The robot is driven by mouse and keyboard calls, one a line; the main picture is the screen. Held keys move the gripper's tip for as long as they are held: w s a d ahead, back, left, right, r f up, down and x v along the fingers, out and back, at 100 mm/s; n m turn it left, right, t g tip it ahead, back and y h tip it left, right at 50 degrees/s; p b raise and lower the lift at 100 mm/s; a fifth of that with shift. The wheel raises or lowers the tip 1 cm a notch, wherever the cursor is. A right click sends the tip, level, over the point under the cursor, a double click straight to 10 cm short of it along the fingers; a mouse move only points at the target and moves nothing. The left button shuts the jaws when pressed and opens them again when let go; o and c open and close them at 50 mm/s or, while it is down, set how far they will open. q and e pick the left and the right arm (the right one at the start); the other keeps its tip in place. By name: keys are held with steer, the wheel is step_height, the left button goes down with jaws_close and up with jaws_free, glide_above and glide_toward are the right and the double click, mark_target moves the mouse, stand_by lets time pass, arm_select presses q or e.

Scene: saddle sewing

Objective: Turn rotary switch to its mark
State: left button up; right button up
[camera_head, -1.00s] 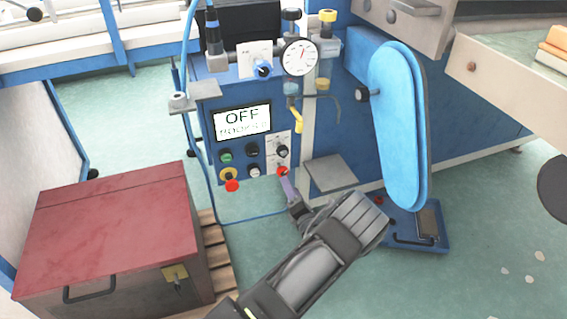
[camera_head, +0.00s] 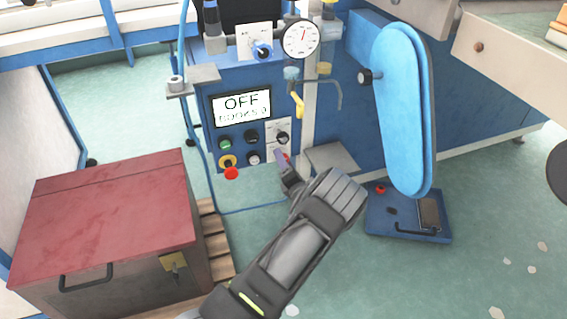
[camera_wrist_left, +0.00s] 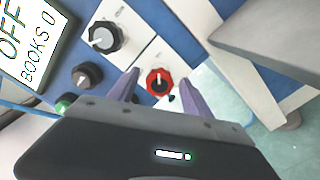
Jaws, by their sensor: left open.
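The blue control panel (camera_head: 240,155) carries a red rotary knob (camera_wrist_left: 159,81) with a pale pointer, on a white plate. In the head view the red knob (camera_head: 286,158) is partly hidden behind my fingers. A black knob (camera_wrist_left: 103,37) with a pale pointer is on the plate beside it; it also shows in the head view (camera_head: 283,138). My left gripper (camera_wrist_left: 160,87) is open, its two purple fingers on either side of the red knob. Contact with the knob cannot be told. The knob's mark is too small to read. My right gripper is not in view.
A display (camera_head: 241,108) reads OFF. A red push button (camera_head: 231,173) and other knobs are left of my gripper. A grey shelf (camera_head: 330,158) juts out at right, near the fingers. A yellow lever (camera_head: 297,105) is above. A red-lidded chest (camera_head: 105,215) stands front left.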

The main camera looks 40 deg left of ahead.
arm_select(q)
steer(key=shift+w+a, duration=0.3)
steer(key=shift+a, duration=0.15)
jaws_close()
stand_by(0.4)
